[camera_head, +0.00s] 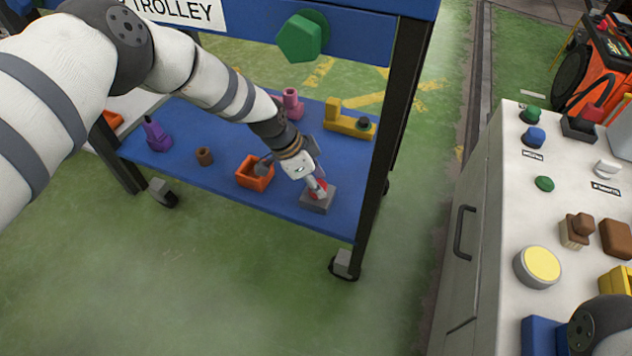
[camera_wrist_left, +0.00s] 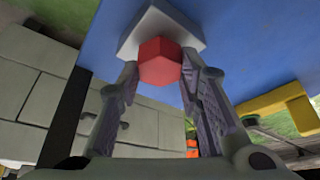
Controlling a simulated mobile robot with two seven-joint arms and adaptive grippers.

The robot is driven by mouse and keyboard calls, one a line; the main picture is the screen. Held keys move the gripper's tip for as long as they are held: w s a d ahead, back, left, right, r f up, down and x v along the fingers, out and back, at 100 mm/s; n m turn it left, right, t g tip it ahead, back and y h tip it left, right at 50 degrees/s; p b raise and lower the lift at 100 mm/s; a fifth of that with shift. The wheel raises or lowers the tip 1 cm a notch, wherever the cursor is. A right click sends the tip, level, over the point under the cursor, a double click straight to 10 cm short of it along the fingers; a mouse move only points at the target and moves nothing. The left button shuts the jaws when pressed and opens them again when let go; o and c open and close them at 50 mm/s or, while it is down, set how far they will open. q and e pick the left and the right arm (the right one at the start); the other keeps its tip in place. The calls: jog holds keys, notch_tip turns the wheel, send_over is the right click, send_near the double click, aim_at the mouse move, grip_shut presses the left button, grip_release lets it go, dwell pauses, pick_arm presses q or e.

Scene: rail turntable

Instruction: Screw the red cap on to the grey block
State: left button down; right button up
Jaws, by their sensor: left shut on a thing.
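The grey block (camera_head: 317,201) sits on the blue lower shelf of the trolley, near its front right corner. It also shows in the left wrist view (camera_wrist_left: 185,22). The red cap (camera_head: 319,186) is at the top of the grey block, and it appears as a red faceted piece in the left wrist view (camera_wrist_left: 160,60). My left gripper (camera_head: 316,184) reaches down over the block and is shut on the red cap. Whether the cap is seated in the block cannot be told. My right gripper is not in view.
On the blue shelf (camera_head: 215,180) stand an orange open box (camera_head: 255,173), a brown cup (camera_head: 204,156), a purple piece (camera_head: 156,134), a pink piece (camera_head: 291,104) and a yellow piece (camera_head: 345,121). A trolley post (camera_head: 375,170) rises close right of the block. A white cabinet (camera_head: 510,190) stands at right.

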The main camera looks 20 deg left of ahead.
pick_arm(q)
jog(key=shift+d+f+m+g+h+b, duration=0.15)
jog(key=shift+m+g+b, duration=0.3)
jog(key=shift+m+b, duration=0.7)
jog(key=shift+f+m+g+h+b, duration=0.1)
jog(key=shift+m+g+h+b, duration=0.25)
jog(key=shift+m+b, duration=0.8)
jog(key=shift+r+b, duration=0.15)
jog(key=shift+b, duration=0.15)
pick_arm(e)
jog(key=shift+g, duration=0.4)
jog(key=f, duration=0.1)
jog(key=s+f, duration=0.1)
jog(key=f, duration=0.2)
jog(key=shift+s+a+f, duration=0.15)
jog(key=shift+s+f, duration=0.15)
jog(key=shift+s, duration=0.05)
pick_arm(q)
jog(key=shift+r, duration=0.1)
